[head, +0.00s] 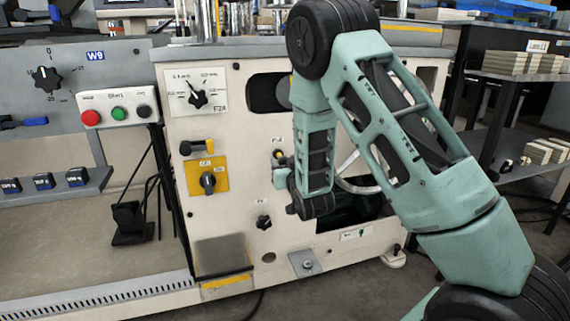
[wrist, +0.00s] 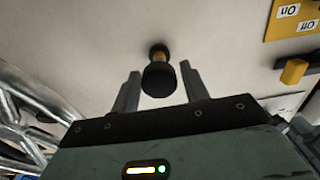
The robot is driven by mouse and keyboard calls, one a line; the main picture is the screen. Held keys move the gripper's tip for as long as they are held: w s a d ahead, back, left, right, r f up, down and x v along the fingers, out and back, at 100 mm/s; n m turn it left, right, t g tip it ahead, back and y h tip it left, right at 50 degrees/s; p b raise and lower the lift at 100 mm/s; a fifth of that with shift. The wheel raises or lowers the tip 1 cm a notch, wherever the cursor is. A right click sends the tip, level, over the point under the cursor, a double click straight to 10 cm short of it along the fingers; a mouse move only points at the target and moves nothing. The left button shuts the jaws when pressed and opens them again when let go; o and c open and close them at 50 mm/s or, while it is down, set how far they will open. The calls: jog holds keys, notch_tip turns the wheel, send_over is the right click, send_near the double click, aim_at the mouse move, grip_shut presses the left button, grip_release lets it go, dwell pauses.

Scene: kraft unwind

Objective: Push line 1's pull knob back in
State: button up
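A black pull knob (wrist: 158,78) stands out from the cream panel in the wrist view, with a yellow band showing on its stem behind the head. In the head view the knob (head: 279,154) is small, under a short label I cannot read clearly, close to my arm. My gripper (wrist: 160,88) is open in the wrist view, with one finger on each side of the knob's head. A gap shows on both sides, and nothing is held. In the head view my arm's links largely hide my gripper. I cannot read any line number by the knob.
A yellow plate with a black rotary switch (head: 207,181) and a black-and-yellow handle (head: 197,147) sit left of the knob. A curved metal wheel rim (head: 358,186) and dark opening lie right, behind my arm.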

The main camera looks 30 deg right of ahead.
grip_shut()
jog(key=shift+x, duration=1.7)
jog(key=shift+o, duration=1.8)
grip_release()
jog(key=p, duration=0.7)
send_near(282, 158)
jog(key=s, duration=0.2)
jog(key=s+p, duration=0.1)
jog(key=s+f+p, duration=0.1)
jog(key=p, duration=0.1)
jog(key=shift+s+a, duration=0.2)
